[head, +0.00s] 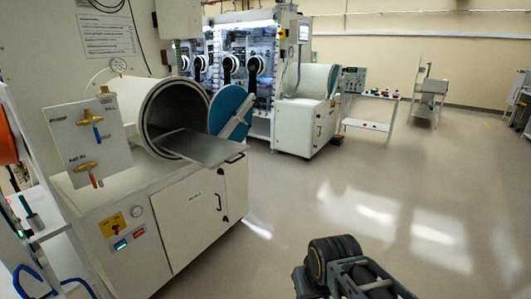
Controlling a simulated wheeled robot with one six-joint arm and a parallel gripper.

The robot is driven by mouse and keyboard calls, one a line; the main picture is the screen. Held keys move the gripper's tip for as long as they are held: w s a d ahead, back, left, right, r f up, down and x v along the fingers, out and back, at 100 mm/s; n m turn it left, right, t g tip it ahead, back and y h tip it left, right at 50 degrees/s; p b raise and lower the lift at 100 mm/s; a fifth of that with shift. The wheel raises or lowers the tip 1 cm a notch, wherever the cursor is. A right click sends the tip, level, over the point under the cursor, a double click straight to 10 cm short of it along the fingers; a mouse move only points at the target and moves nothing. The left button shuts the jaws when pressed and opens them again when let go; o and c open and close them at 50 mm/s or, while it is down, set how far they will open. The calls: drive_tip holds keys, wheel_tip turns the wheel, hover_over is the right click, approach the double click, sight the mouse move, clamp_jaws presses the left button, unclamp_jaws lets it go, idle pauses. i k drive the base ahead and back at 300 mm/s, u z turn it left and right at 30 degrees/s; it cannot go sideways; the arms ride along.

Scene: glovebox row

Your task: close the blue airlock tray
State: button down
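The airlock with the blue door is a large white horizontal cylinder (146,112) on a white cabinet at the left. Its round blue door (227,108) stands swung open at the right of the mouth, with a grey bar across it. The flat grey metal tray (208,149) sticks out of the open mouth toward the right, above the cabinet's edge. No load shows on the tray. Part of my dark arm (345,268) shows at the bottom edge, well apart from the tray. My gripper's fingers are not visible.
A valve panel (86,143) with brass fittings stands left of the airlock. A second glovebox with a similar cylinder (311,81) stands behind. A white cart (371,108) is farther back. The floor (360,185) right of the cabinet is clear.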

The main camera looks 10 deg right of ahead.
sight(208, 151)
drive_tip(key=u, duration=0.05)
drive_tip(key=i, duration=1.3)
drive_tip(key=u, duration=0.65)
